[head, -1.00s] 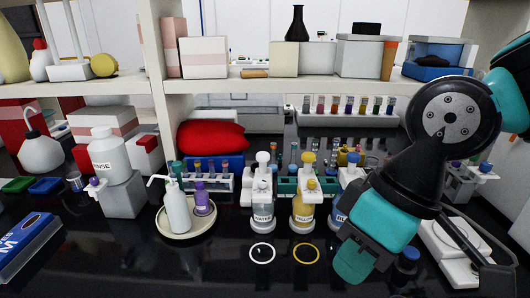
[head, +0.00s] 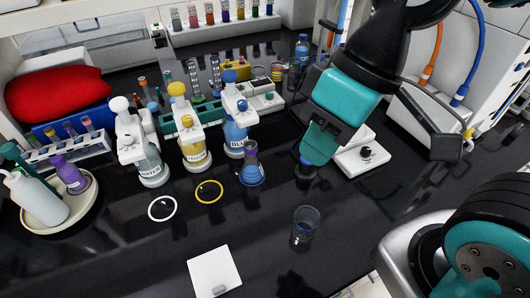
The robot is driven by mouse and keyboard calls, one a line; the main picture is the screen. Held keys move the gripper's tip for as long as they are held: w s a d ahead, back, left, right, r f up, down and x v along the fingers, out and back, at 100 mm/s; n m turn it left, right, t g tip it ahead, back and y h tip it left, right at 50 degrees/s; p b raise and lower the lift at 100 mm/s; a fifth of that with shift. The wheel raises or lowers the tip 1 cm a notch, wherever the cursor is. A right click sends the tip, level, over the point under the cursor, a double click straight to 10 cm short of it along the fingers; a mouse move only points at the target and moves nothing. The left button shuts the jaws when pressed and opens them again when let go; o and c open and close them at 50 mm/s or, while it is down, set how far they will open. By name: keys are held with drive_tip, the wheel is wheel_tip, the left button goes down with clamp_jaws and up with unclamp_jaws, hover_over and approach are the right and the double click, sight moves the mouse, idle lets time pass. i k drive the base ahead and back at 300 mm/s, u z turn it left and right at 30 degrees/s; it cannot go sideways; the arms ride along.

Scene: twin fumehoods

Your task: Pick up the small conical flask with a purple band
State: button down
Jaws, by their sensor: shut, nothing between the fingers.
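A small conical flask (head: 251,168) with a dull purple band at its neck and blue at its base stands upright in front of the blue bottle. A second purple-topped vessel (head: 70,175) stands in the round dish at the left; its exact shape is hard to tell. My gripper (head: 315,148) is teal, points down and is shut and empty. It hangs to the right of the conical flask, apart from it in the picture. A small dark vessel (head: 305,170) shows just below the gripper, partly hidden by it.
The yellow bottle (head: 194,150), water bottle (head: 150,165) and blue bottle (head: 236,138) stand behind the rings on the black bench. A clear beaker (head: 305,226) and a white square plate (head: 214,272) are in front. A white balance (head: 362,158) stands right of the gripper.

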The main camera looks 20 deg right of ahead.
sight(252, 172)
drive_tip(key=u, duration=0.25)
drive_tip(key=k, duration=1.2)
drive_tip(key=i, duration=0.65)
drive_tip(key=u, duration=0.5)
